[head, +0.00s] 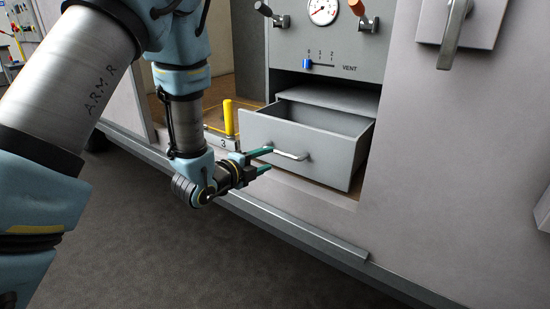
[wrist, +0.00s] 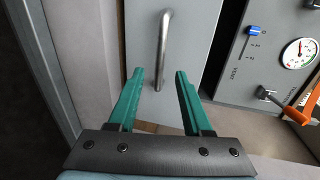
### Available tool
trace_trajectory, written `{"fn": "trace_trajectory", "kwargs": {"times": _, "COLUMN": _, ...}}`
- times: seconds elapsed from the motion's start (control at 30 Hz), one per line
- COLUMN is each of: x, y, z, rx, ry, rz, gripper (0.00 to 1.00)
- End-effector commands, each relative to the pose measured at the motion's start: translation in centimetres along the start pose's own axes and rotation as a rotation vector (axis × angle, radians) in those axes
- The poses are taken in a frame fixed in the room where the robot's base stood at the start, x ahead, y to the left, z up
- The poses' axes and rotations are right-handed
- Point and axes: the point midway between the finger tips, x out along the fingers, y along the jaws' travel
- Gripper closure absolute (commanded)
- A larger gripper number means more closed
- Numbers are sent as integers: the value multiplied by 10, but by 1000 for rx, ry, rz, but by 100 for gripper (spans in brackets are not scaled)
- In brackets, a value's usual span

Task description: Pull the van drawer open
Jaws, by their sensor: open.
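The grey van drawer (head: 305,145) stands pulled out of its cabinet, and its empty-looking inside shows from above in the head view. Its silver bar handle (head: 288,154) is on the front face. In the wrist view the drawer front (wrist: 187,42) fills the top middle, with the handle (wrist: 163,48) running upright there. My gripper (head: 268,161) is open at the drawer front, beside the handle. In the wrist view the green fingers (wrist: 160,78) are spread with nothing between their near parts. The handle's lower end lies between the fingertips or just beyond; I cannot tell whether they touch it.
A yellow post (head: 228,117) stands left of the drawer. A door latch (head: 455,30) is at upper right. The dark floor in front is clear.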

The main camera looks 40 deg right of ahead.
Motion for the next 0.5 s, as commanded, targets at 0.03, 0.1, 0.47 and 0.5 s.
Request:
{"fn": "trace_trajectory", "kwargs": {"times": 0.03, "x": -8, "y": 1, "z": 1, "rx": -1, "ry": -2, "rz": 1, "gripper": 50}}
{"fn": "trace_trajectory", "kwargs": {"times": 0.1, "x": -16, "y": 1, "z": 1, "rx": 0, "ry": -2, "rz": 1, "gripper": 50}}
{"fn": "trace_trajectory", "kwargs": {"times": 0.47, "x": -25, "y": 0, "z": 0, "rx": 1, "ry": 0, "rz": 0, "gripper": 50}}
{"fn": "trace_trajectory", "kwargs": {"times": 0.5, "x": -25, "y": 0, "z": 0, "rx": 1, "ry": 0, "rz": 0, "gripper": 50}}
